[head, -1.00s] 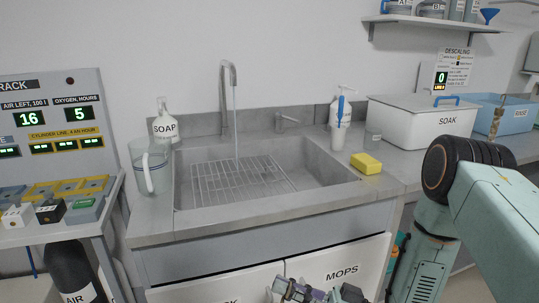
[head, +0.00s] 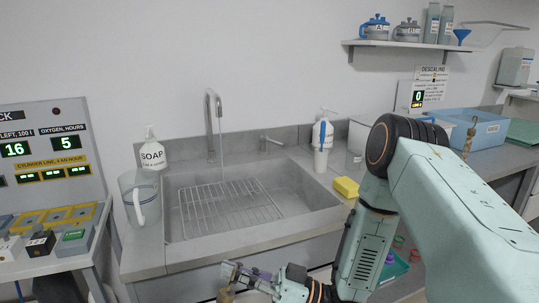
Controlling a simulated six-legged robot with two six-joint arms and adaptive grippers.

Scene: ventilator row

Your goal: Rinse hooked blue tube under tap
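A thin blue tube (head: 322,135) stands upright in a white cup (head: 321,160) at the back right of the sink; its upper end is small and hard to make out against the pump bottle behind. The grey tap (head: 209,112) arches over the metal sink (head: 290,208), and a thin stream of water falls from it onto the wire rack (head: 228,207). My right gripper (head: 230,282) is low in front of the sink, near the bottom edge, well away from the tube. Its fingers are partly cut off, so its opening is unclear. My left gripper is out of view.
A yellow sponge (head: 346,187) lies on the right rim. A clear jug (head: 140,198) and a soap bottle (head: 152,153) stand left of the sink. A tap lever (head: 271,142) is behind it.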

